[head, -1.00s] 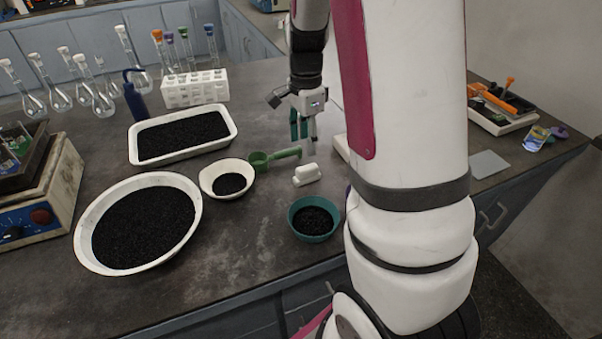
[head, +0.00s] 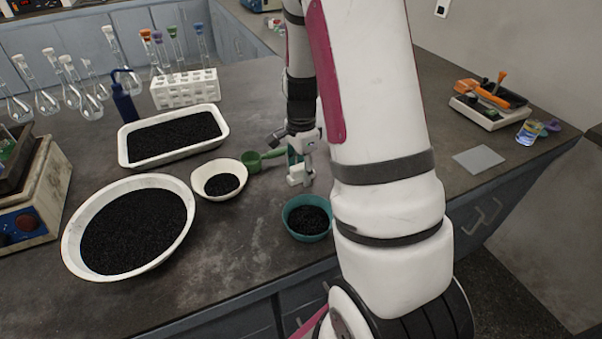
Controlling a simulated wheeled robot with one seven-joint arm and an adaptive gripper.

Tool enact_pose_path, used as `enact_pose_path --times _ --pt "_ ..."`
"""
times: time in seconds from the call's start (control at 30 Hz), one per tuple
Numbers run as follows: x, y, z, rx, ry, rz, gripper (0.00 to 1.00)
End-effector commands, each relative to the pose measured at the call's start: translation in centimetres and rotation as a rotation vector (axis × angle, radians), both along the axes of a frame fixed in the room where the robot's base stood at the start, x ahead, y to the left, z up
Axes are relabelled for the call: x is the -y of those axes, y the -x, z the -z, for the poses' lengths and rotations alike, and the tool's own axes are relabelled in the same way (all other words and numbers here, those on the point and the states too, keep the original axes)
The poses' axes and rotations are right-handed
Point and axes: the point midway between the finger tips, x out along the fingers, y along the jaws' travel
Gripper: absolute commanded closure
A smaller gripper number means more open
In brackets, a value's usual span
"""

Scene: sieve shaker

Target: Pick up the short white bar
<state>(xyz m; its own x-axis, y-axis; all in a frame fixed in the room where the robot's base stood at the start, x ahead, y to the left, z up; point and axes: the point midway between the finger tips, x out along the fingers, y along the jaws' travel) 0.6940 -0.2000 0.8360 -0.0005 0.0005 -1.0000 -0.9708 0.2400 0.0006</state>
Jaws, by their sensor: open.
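The short white bar (head: 295,181) lies on the dark bench, to the right of the green scoop and behind the teal bowl. My gripper (head: 299,164) is open and points down, right at the bar. Its fingers overlap the bar's right and far part in the head view, so I cannot tell whether they touch it or straddle it. Only the bar's near left end shows clearly.
A green scoop (head: 254,161), a small white bowl (head: 203,178) and a teal bowl (head: 305,236) of black grains stand close by. A white tray (head: 131,158) and large white bowl (head: 75,240) are farther left. My arm hides bench behind it.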

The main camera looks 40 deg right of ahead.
Motion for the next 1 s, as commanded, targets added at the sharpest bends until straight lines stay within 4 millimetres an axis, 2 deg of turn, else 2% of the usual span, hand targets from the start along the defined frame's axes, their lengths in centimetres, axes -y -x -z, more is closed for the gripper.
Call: enact_pose_path --times 0.13,0.3,0.33,0.63,0.73,0.87,1.0 --pt "0.0 0.0 0.0 0.0 0.0 0.0 0.57" --pt "0.0 0.0 -0.1 0.0 0.0 -0.001 0.96" --pt "0.0 0.0 -0.1 0.0 0.0 -0.001 1.0" --pt "0.0 0.0 -0.1 0.001 0.0 -0.001 1.0" --pt "0.0 -0.1 -0.8 0.004 0.002 -0.002 1.0" --pt "0.1 -0.1 -2.8 0.006 0.004 -0.002 1.0" --pt "0.0 -0.1 -5.6 0.006 0.002 -0.001 1.0"
